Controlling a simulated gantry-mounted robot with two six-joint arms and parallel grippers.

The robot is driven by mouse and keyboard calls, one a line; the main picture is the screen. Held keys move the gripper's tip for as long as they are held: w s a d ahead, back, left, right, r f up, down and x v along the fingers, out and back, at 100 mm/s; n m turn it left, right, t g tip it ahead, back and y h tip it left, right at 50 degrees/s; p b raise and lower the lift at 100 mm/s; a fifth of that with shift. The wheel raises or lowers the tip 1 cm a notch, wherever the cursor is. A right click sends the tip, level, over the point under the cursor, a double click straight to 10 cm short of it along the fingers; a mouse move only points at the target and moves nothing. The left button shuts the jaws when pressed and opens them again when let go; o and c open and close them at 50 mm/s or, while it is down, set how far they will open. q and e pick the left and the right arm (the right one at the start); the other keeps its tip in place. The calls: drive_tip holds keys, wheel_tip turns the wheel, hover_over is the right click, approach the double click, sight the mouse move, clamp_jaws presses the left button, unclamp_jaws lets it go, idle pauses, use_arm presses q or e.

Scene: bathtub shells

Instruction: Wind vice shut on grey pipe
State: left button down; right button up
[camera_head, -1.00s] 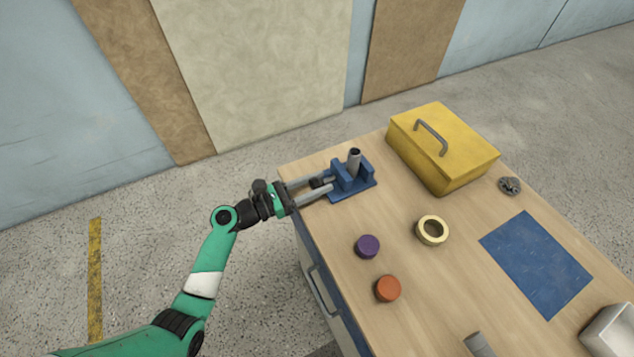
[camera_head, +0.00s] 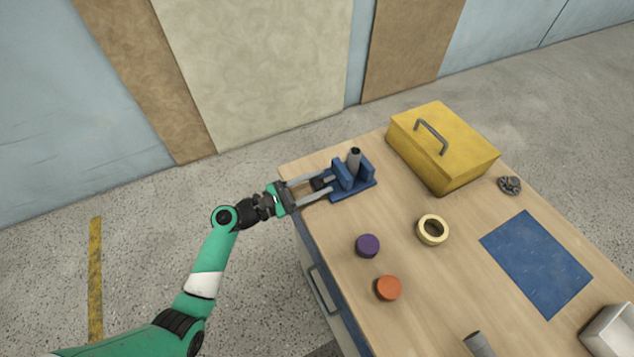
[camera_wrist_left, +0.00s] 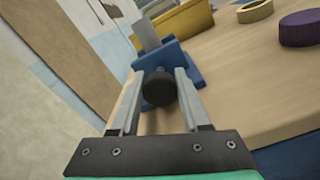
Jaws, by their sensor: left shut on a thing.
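The blue vice (camera_head: 343,177) stands near the far left corner of the wooden bench. The grey pipe (camera_head: 354,157) stands upright between its jaws; whether both jaws touch it I cannot tell. The vice's dark round knob (camera_head: 318,184) faces my left arm. My left gripper (camera_head: 328,181) reaches in from the left, its two long grey fingers on either side of the knob, shut on it. In the left wrist view the knob (camera_wrist_left: 160,89) sits between the fingers, with the vice (camera_wrist_left: 184,64) and pipe (camera_wrist_left: 146,32) behind it. My right gripper is not in view.
A yellow toolbox (camera_head: 456,160) stands right of the vice. A cream ring (camera_head: 432,230), a purple cap (camera_head: 367,245) and an orange cap (camera_head: 388,287) lie nearer. A blue mat (camera_head: 536,264) lies right. Bare wood surrounds the vice's near side.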

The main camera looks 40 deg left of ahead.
use_arm(q)
drive_tip(key=shift+f+m+b, duration=0.1)
drive_tip(key=shift+m+b, duration=0.4)
drive_tip(key=shift+m, duration=1.7)
drive_tip(key=shift+c, duration=1.9)
unclamp_jaws()
drive_tip(key=shift+f, duration=0.1)
